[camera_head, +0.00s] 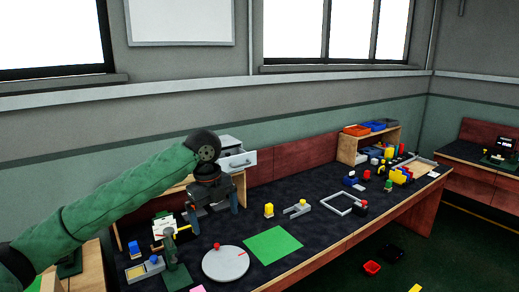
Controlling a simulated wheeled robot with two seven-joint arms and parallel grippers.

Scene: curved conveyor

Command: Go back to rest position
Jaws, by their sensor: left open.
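My left arm in a green sleeve comes in from the left. My left gripper (213,213) points down over the back left part of the dark tabletop (225,230). Its two bluish fingers are spread apart, with nothing seen between them. It is just right of a white and yellow item (164,226) and in front of a small grey drawer unit (237,158). I cannot tell how high the fingertips are above the table. My right gripper is not in view.
A round grey disc (225,263) with a red knob and a green mat (272,245) lie in front of the gripper. A green upright fixture (176,268) stands close by. Small blocks and a square grey frame (343,204) lie to the right.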

